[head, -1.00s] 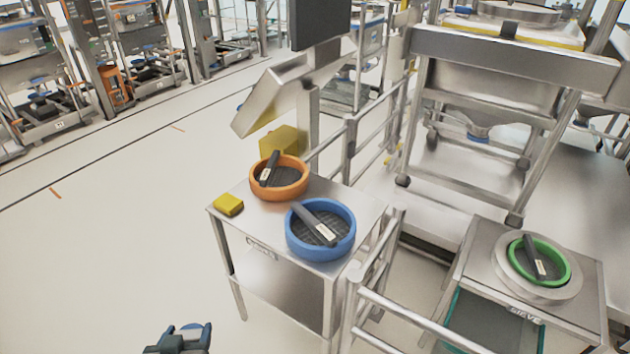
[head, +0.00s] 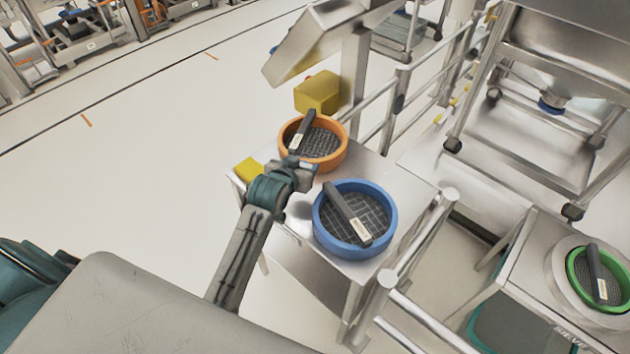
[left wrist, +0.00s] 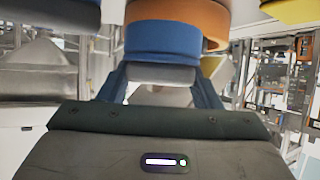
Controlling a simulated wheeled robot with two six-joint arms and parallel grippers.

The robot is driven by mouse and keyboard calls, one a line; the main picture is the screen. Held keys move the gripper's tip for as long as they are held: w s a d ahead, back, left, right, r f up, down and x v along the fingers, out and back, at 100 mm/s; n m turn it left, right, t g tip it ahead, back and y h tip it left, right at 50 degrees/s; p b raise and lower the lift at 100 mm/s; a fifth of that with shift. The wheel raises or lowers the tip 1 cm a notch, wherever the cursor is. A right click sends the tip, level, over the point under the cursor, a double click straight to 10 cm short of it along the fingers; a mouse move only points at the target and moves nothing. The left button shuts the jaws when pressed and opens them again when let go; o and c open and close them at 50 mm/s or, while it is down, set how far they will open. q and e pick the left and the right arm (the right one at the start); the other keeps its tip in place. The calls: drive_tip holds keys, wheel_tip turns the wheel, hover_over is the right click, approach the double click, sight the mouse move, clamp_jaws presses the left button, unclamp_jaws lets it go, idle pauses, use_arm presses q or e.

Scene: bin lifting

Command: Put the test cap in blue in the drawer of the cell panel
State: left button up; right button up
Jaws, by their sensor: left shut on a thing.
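My left gripper (head: 303,172) reaches over the near left side of the steel table, close to the orange ring-shaped sieve and left of the blue one. In the head view the cap is hard to make out at the fingertips. A slanted steel console (head: 325,38), perhaps the cell panel, stands on a post behind the table. I cannot make out a drawer. My right gripper is not in view.
The table holds an orange sieve (head: 340,156), a blue sieve (head: 388,212) and a yellow block (head: 247,169). A yellow box (head: 318,92) is behind. Steel rails (head: 430,235) run along the right. A green sieve (head: 578,284) sits further right. The floor left is open.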

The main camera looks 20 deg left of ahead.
use_arm(q)
wheel_tip(320, 180, down, 3)
drive_tip(key=shift+w+f, duration=0.1)
drive_tip(key=shift+f, duration=0.3)
wheel_tip(320, 180, down, 3)
drive_tip(key=shift+f+p, duration=0.1)
drive_tip(key=shift+p, duration=0.35)
drive_tip(key=shift+f, duration=0.15)
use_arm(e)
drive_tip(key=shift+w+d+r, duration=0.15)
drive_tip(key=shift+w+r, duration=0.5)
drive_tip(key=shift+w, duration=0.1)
use_arm(q)
drive_tip(key=o, duration=0.6)
drive_tip(key=shift+f, duration=0.15)
drive_tip(key=shift+o, duration=0.7)
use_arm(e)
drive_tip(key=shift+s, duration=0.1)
